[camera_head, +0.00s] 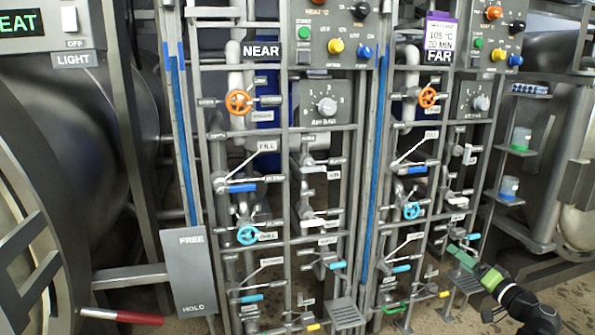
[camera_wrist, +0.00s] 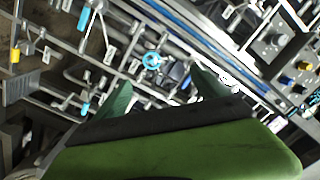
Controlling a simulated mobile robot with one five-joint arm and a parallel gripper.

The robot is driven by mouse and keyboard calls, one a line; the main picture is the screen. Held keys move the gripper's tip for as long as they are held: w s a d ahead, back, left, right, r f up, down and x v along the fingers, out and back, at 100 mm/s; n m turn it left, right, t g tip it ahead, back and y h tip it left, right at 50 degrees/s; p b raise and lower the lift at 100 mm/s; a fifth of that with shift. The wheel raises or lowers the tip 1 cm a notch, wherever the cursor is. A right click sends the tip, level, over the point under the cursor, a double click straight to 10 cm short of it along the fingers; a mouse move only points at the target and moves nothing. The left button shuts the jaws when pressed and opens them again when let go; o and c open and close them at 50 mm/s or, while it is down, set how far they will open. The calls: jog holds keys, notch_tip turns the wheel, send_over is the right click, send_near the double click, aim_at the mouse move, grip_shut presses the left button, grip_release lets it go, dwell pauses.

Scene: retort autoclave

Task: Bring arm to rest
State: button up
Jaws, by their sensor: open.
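My gripper (camera_head: 462,252) is at the lower right in the head view, at the end of my black and green arm. It reaches up and left towards the lower part of the FAR valve panel (camera_head: 440,200). In the wrist view its two green fingers (camera_wrist: 160,92) stand apart with nothing between them. Pipes and valves show beyond them, including a blue handwheel (camera_wrist: 152,60). I cannot tell from these views whether the gripper touches the panel frame.
The NEAR panel (camera_head: 285,130) stands left of the FAR one, with orange and blue handwheels and lever valves. A FREE/HOLD plate (camera_head: 190,270) and a red-handled lever (camera_head: 125,316) are at lower left. A large vessel (camera_head: 80,130) fills the left. Cups stand on small shelves (camera_head: 517,150) at right.

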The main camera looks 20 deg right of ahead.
jog(key=w+a+f+n+g+y, duration=0.15)
jog(key=w+a+n+y, duration=0.35)
jog(key=w+a, duration=1.15)
jog(key=w+a+f+n+g+y, duration=0.2)
jog(key=a+f, duration=0.1)
jog(key=a, duration=0.8)
jog(key=w+a+f+n+g+y, duration=0.2)
jog(key=w+a+g+y, duration=0.1)
jog(key=a, duration=0.8)
jog(key=s+a+f+n+g, duration=0.1)
jog(key=s+a+f+g, duration=0.2)
jog(key=a, duration=0.6)
jog(key=a+f+n+g, duration=0.25)
jog(key=a+f, duration=0.25)
jog(key=a, duration=0.3)
jog(key=s+a+f+g+h, duration=0.4)
jog(key=s+a+f, duration=0.2)
jog(key=f, duration=0.1)
jog(key=s+d+f+m+g+h, duration=0.25)
jog(key=s+d+h, duration=0.25)
jog(key=d, duration=0.3)
notch_tip(320, 180, up, 37)
jog(key=d+p, duration=0.1)
jog(key=p, duration=3.5)
jog(key=shift+d+f+m+h+p, duration=0.2)
jog(key=shift+d+m+h+p, duration=0.1)
jog(key=shift+d+m, duration=0.1)
